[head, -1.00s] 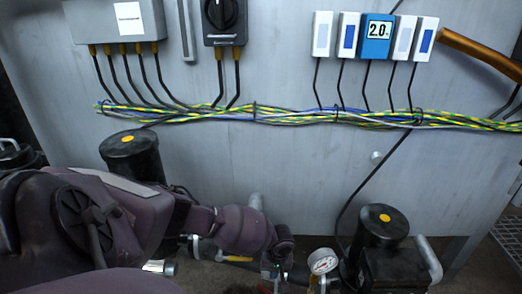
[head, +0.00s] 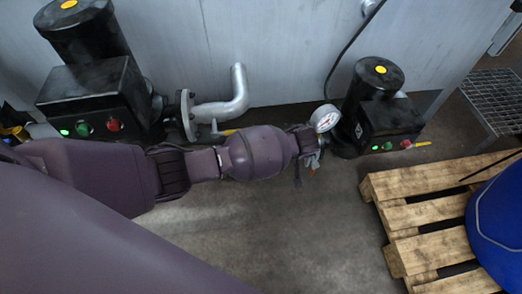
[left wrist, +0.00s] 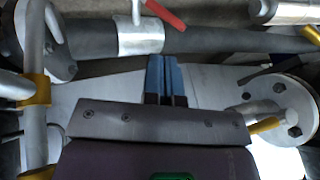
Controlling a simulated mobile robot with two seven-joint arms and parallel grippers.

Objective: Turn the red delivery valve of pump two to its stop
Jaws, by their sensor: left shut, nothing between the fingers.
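A red lever handle (left wrist: 166,15) shows at the top of the left wrist view, by a pale fitting (left wrist: 140,36) on a dark grey pipe (left wrist: 215,40). My left gripper (left wrist: 166,75) has blue fingers, shut and empty, pointing toward that pipe and apart from the red handle. In the head view my left gripper (head: 309,150) is at the arm's end, beside a round white gauge (head: 325,118) at the right pump (head: 375,110). A small red spot (head: 312,172) shows just below it. I cannot read which pump is number two. My right gripper is not in view.
A larger black pump (head: 90,85) stands at the left, with a bent grey pipe (head: 237,90) beside it. A wooden pallet (head: 420,182) and blue drum (head: 500,220) are at the right. Floor in front is clear.

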